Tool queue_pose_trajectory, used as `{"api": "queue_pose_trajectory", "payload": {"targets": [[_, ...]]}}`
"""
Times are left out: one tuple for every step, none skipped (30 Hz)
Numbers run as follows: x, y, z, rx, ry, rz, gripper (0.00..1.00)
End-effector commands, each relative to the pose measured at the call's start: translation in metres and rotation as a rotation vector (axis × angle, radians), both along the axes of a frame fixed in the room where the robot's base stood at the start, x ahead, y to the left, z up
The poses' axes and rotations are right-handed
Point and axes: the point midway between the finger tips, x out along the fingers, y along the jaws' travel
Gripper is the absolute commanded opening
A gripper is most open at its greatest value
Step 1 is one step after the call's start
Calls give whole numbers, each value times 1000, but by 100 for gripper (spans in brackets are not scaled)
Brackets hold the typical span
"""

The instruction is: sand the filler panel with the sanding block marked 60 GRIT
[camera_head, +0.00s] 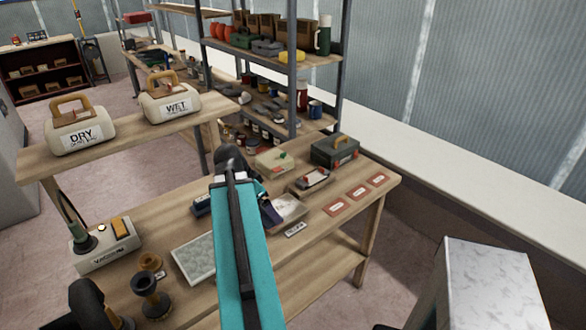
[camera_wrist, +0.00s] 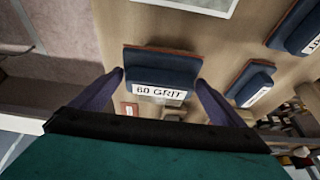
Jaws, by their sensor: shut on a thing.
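My gripper (camera_wrist: 161,80) has its two purple fingers on either side of a dark blue sanding block (camera_wrist: 160,66) with a white label reading 60 GRIT. It is shut on this block. In the head view my teal arm reaches over the workbench and hides most of the gripper and block. A pale panel (camera_head: 288,208) lies on the bench just right of the arm, with a small label (camera_head: 296,229) in front, too small to read surely. I cannot tell whether it is the filler panel. Two more blue blocks (camera_wrist: 250,85) (camera_wrist: 295,25) lie right of the held one.
A grey speckled board (camera_head: 193,262) lies left of the arm. DRY (camera_head: 82,137) and WET (camera_head: 172,107) containers stand on a raised shelf. A grey box (camera_head: 490,285) stands right.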

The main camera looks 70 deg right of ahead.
Motion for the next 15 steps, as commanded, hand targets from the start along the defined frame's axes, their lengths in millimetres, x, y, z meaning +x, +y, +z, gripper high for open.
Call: {"api": "queue_pose_trajectory", "payload": {"targets": [[0, 0, 8, -1, 0, 0, 73], [0, 0, 11, -1, 0, 0, 73], [0, 0, 15, -1, 0, 0, 73], [0, 0, 17, -1, 0, 0, 73], [0, 0, 20, -1, 0, 0, 73], [0, 0, 24, -1, 0, 0, 73], [0, 0, 27, -1, 0, 0, 73], [1, 0, 30, -2, -1, 1, 73], [1, 0, 33, -2, 0, 2, 73], [1, 0, 36, -3, -1, 3, 73], [2, 1, 39, -3, -1, 3, 73], [3, 1, 42, -3, -1, 4, 73], [3, 2, 44, -3, -1, 5, 73], [4, 2, 46, -3, -1, 6, 73], [4, 2, 48, -2, 0, 8, 73]]}}
